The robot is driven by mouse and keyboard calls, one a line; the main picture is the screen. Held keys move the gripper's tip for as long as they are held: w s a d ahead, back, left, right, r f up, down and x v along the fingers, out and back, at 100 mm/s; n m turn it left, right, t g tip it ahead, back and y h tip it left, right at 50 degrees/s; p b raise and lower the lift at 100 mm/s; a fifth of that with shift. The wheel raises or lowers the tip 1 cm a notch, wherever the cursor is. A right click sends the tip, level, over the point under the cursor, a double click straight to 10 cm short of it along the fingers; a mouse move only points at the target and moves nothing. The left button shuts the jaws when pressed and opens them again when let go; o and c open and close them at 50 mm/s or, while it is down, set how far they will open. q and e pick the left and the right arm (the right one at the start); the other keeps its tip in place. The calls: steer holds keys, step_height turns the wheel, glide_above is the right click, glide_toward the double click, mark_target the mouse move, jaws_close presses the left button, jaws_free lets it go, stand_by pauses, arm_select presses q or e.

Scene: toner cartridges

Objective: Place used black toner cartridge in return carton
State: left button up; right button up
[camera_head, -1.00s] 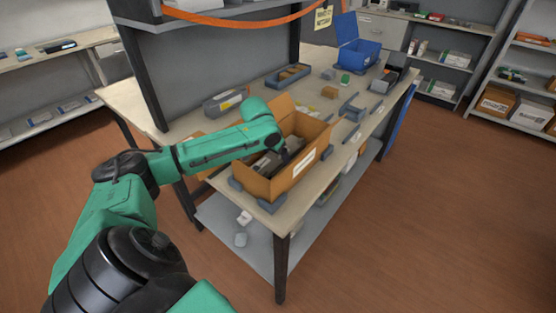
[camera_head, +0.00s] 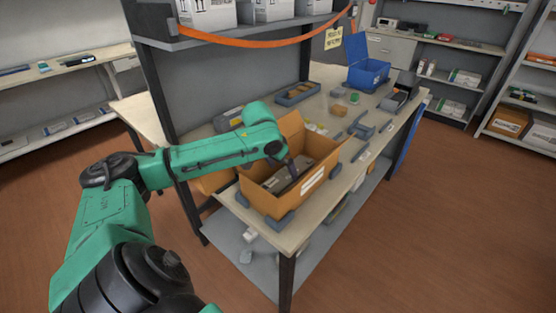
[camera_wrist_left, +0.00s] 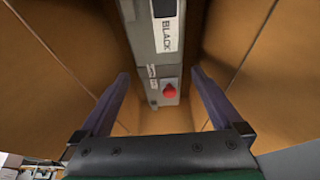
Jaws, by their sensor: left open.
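The return carton (camera_head: 318,178) is an open orange-brown box at the near end of the bench, with a white label on its side. A grey toner cartridge (camera_head: 270,181) lies inside it. In the left wrist view, the cartridge (camera_wrist_left: 158,50) has a "BLACK" label and a red round part, with the carton walls (camera_wrist_left: 262,85) on both sides. My left gripper (camera_head: 293,168) is open at the carton's mouth, above the cartridge. In the left wrist view, its fingers (camera_wrist_left: 160,72) are spread apart with the cartridge showing between them. My right gripper is not in view.
A blue bin (camera_head: 368,76) with a raised lid stands at the far end of the bench. A grey tray (camera_head: 298,93), a dark device (camera_head: 400,93) and small loose items lie between. Grey blocks (camera_head: 277,220) sit around the carton's base. An orange strap (camera_head: 262,42) hangs across the shelf.

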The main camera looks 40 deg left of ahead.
arm_select(q)
steer(key=v, duration=0.6)
steer(key=shift+r, duration=0.25)
steer(key=shift+s, duration=0.1)
